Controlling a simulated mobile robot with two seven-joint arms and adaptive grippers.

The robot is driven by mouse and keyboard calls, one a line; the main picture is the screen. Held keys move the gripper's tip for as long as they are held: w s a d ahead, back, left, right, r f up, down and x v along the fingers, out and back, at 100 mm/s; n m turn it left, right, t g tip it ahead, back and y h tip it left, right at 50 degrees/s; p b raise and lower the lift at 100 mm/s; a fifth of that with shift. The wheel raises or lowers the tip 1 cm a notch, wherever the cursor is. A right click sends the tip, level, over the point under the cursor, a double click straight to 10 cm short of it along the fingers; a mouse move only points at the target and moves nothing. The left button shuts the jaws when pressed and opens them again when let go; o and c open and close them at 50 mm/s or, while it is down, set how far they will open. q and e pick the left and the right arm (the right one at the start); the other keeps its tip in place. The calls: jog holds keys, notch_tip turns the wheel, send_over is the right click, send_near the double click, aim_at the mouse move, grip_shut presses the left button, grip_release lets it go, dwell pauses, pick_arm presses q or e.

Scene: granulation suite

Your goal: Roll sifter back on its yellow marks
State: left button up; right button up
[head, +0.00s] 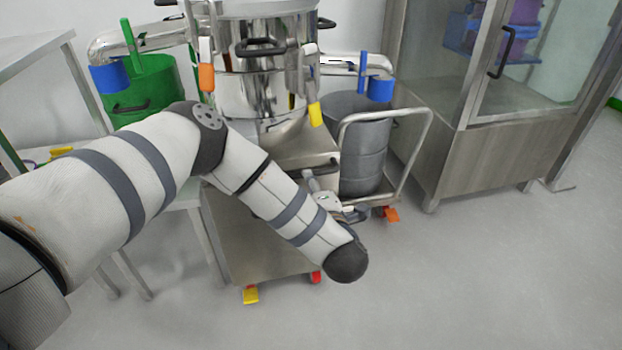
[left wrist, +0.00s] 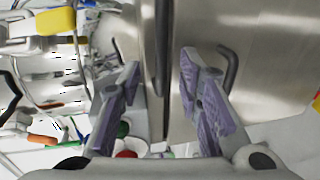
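The sifter (head: 262,90) is a shiny steel drum machine on a steel wheeled base (head: 262,245). A yellow pedal (head: 250,294) and a red one (head: 316,277) show at its near casters. I see no yellow floor marks in either view. My left arm reaches across the front of the base, and the left gripper is mostly hidden behind its wrist in the head view. In the left wrist view, the left gripper (left wrist: 160,66) has its two purple-grey fingers apart, with a dark bar (left wrist: 161,35) between them. Contact with the bar cannot be told. My right gripper is not in view.
A green bin (head: 150,90) stands left of the sifter, beside a light table. A grey bin (head: 362,150) on a railed trolley (head: 412,150) stands close on its right. A glass-fronted steel cabinet (head: 500,150) is further right. The floor in front is clear.

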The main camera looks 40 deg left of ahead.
aim_at(300, 155)
pick_arm(q)
jog(key=b+x, duration=0.1)
jog(key=x, duration=0.5)
jog(key=shift+w+a+f, duration=0.15)
jog(key=shift+w, duration=0.05)
grip_shut()
